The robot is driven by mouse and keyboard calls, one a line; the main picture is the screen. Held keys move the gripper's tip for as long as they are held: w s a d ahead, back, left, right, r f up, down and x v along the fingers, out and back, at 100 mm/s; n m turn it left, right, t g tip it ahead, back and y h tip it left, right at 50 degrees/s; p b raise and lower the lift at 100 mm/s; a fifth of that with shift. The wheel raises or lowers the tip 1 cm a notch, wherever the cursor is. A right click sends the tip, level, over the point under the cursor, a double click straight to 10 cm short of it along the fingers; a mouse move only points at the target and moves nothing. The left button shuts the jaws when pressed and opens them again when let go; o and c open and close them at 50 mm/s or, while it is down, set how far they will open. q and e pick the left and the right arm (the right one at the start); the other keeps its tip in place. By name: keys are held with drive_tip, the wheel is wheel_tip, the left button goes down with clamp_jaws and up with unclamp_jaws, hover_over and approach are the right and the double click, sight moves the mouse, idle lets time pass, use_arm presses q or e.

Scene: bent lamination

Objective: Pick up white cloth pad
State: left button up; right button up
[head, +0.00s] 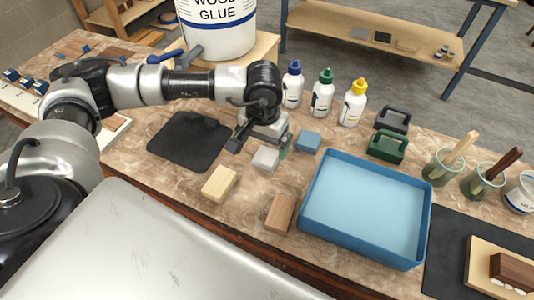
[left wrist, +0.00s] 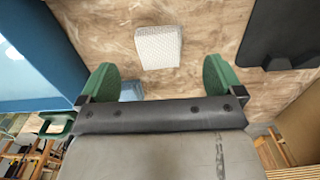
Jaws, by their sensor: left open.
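The white cloth pad (head: 265,158) lies on the brown-patterned worktop, between the black mat and the blue tray. In the left wrist view the pad (left wrist: 158,46) shows whole, with a textured top, a little beyond the fingertips. My left gripper (head: 260,147) is open and empty, above and just behind the pad in the head view. Its green-tipped fingers (left wrist: 160,76) stand apart, one toward each side of the pad, and do not touch it. My right gripper is not in view.
A blue pad (head: 307,141) lies close to the right, partly hidden by the gripper in the wrist view. A pale wood block (head: 220,184) and brown block (head: 281,213) lie in front. The blue tray (head: 312,233) is at right, the black mat (head: 185,142) at left, bottles (head: 321,95) behind.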

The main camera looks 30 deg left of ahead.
sight(264, 159)
use_arm(q)
drive_tip(key=shift+f, duration=0.75)
wheel_tip(264, 159, down, 4)
drive_tip(key=shift+s+f+p, duration=0.15)
drive_tip(key=shift+f+p, duration=0.05)
drive_tip(key=shift+p, duration=0.5)
drive_tip(key=shift+f, duration=0.4)
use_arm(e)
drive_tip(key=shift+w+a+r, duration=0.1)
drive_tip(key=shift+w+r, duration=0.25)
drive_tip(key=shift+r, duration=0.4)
use_arm(q)
drive_tip(key=shift+c, duration=0.2)
drive_tip(key=c, duration=1)
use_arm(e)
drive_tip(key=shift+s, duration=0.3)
